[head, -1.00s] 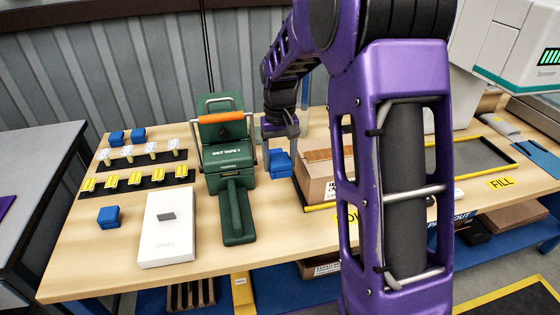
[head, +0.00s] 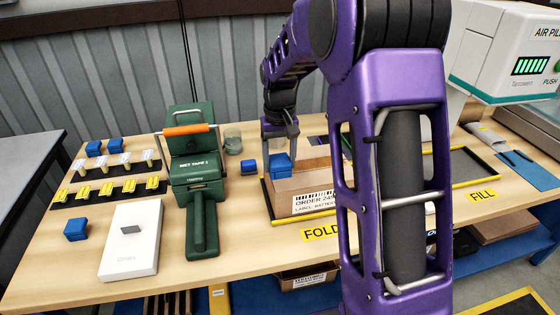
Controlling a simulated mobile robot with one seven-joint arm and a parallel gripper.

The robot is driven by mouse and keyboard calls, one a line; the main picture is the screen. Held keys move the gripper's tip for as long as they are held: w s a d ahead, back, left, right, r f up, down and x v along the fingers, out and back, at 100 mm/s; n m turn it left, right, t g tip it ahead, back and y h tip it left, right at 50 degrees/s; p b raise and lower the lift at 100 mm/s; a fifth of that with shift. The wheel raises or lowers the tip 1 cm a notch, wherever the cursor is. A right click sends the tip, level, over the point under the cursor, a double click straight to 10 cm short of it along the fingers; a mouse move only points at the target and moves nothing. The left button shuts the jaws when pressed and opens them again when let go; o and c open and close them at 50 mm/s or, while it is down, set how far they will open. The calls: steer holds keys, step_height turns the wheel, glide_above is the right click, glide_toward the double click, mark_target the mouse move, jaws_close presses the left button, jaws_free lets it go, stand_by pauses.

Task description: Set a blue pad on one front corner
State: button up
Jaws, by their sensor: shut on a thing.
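My gripper (head: 280,146) points down and is shut on a blue pad (head: 280,168). The pad shows over the left part of the open brown carton (head: 290,204), near its left end. I cannot tell whether it touches the carton. The carton has a white order label on its front and stands in the fold area, marked by black and yellow edging. My purple arm hides its right part. Other blue pads lie on the table: one left of the carton (head: 249,167), one at the front left (head: 76,229), and two at the back left (head: 93,148) (head: 116,146).
A green tape dispenser (head: 196,168) with an orange handle stands left of the carton, with a glass jar (head: 232,140) behind. A white box (head: 131,240) lies at the front left near rows of yellow and white tags. The fill frame (head: 470,165) at right looks empty.

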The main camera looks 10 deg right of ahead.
mark_target(280, 189)
steer(key=shift+f+b, duration=0.3)
steer(key=shift+f, duration=2.4)
steer(key=shift+f+b, duration=0.6)
steer(key=shift+f, duration=0.2)
steer(key=shift+s, duration=0.1)
steer(key=o, duration=1)
steer(key=shift+d+f, duration=0.1)
step_height(280, 189, up, 3)
steer(key=shift+f+p, duration=0.1)
steer(key=shift+p, duration=0.95)
steer(key=shift+r, duration=2.2)
